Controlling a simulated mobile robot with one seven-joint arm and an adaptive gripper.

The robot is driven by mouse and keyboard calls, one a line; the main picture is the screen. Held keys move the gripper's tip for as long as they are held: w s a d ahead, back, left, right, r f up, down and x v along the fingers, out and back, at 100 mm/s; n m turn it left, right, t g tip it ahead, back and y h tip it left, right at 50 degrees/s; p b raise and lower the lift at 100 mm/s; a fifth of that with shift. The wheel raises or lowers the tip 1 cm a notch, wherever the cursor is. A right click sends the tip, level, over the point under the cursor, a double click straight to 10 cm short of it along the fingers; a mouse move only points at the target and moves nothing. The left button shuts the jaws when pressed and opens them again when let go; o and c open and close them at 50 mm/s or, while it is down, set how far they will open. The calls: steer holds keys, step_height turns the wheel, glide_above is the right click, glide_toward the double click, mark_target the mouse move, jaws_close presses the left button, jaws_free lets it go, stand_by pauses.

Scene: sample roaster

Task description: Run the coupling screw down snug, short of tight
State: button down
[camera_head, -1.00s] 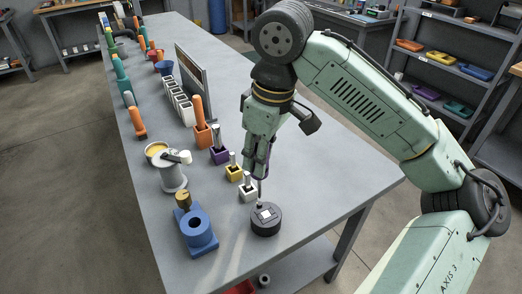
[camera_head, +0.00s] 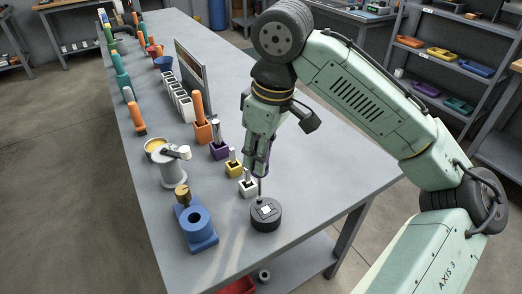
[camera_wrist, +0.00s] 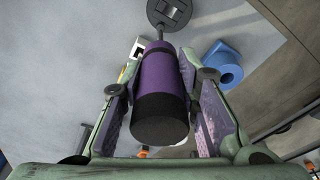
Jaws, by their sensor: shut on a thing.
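My gripper (camera_head: 258,165) is shut on a driver with a purple handle (camera_wrist: 160,80) and black end cap, held roughly upright. Its thin shaft (camera_head: 260,187) points down to the black round coupling (camera_head: 265,217) on the bench. The shaft's lower end meets the coupling's top near its far edge, beside a pale square. The coupling also shows at the top of the wrist view (camera_wrist: 170,13). The screw itself is too small or hidden to make out, and I cannot tell whether the tip sits in it.
White (camera_head: 247,188), yellow (camera_head: 233,169) and purple (camera_head: 219,151) tool blocks stand close behind the coupling. A blue fixture (camera_head: 200,239) and a grey spool-like stand (camera_head: 173,174) are on the left. The bench right of the coupling is clear.

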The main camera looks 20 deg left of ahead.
steer(key=shift+f+b, duration=0.3)
steer(key=shift+f, duration=0.35)
steer(key=shift+r+m+p, duration=0.2)
steer(key=shift+m+p, duration=0.5)
steer(key=shift+m, duration=0.4)
steer(key=shift+f+m+t, duration=0.2)
steer(key=shift+m+t, duration=0.1)
steer(key=shift+m, duration=0.5)
steer(key=shift+s+r+m+p, duration=0.1)
steer(key=shift+r+m+p, duration=0.1)
steer(key=shift+m+p, duration=0.85)
steer(key=shift+f+m+h, duration=0.15)
steer(key=shift+m+h, duration=0.15)
steer(key=shift+m, duration=0.45)
